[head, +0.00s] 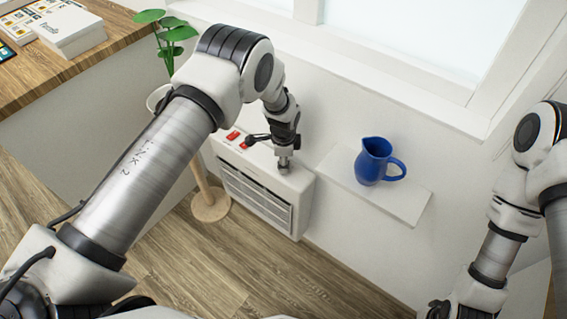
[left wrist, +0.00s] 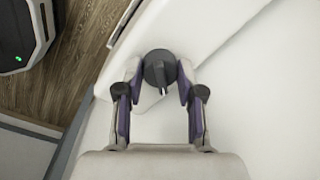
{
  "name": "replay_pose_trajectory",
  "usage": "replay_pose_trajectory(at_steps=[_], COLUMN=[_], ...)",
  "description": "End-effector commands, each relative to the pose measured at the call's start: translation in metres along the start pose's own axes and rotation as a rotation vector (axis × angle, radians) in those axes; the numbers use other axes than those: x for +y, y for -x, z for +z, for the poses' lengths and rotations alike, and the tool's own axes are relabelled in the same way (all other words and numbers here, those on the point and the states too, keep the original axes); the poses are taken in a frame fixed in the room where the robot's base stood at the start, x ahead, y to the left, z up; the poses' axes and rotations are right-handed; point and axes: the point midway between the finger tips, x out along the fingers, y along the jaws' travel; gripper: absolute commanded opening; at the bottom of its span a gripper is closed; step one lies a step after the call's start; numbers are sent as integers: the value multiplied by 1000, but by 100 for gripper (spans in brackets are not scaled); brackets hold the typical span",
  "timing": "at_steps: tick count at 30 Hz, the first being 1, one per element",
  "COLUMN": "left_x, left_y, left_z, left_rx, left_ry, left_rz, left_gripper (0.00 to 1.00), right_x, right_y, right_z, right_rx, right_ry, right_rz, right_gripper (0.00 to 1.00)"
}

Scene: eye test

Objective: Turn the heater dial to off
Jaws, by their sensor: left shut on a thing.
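The white heater (head: 255,199) stands against the wall below the window, with a slatted front grille. My left gripper (head: 284,158) reaches down onto the right end of its top. In the left wrist view the dark grey round dial (left wrist: 160,68) sits on the heater's white top (left wrist: 200,30), between the two fingertips of my left gripper (left wrist: 160,75). The fingers are shut on the dial from both sides. Its raised grip points toward the bottom of that view; no markings can be read. My right arm shows at the right, but its gripper is out of view.
A blue jug (head: 374,161) stands on a white wall shelf (head: 405,205) close to the right. A potted plant (head: 172,40) is behind my left arm. A wooden counter (head: 105,46) holds boxes at upper left.

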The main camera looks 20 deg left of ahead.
Motion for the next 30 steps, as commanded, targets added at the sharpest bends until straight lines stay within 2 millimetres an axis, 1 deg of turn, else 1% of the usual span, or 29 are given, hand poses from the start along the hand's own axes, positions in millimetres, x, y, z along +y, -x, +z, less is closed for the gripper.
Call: replay_pose_trajectory(at_steps=[3, 12, 18, 24, 30], left_x=[1, 1, 1, 1, 1], left_y=[-3, -3, -2, -2, -1], left_z=[0, -1, -1, -1, -1], left_rx=[-7, -25, -35, -41, -44], left_ry=[106, 382, 532, 631, 678], left_rz=[1, 1, 2, 2, 2], left_gripper=[3, 3, 3, 3, 3], right_x=[0, 0, 0, 0, 0], right_y=[-7, -18, -24, -27, -29], right_z=[0, 0, 0, 0, 0], right_rx=[0, 0, 0, 0, 0], right_ry=[0, 0, 0, 0, 0], right_rz=[0, 0, 0, 0, 0], right_gripper=[0, 0, 0, 0, 0])
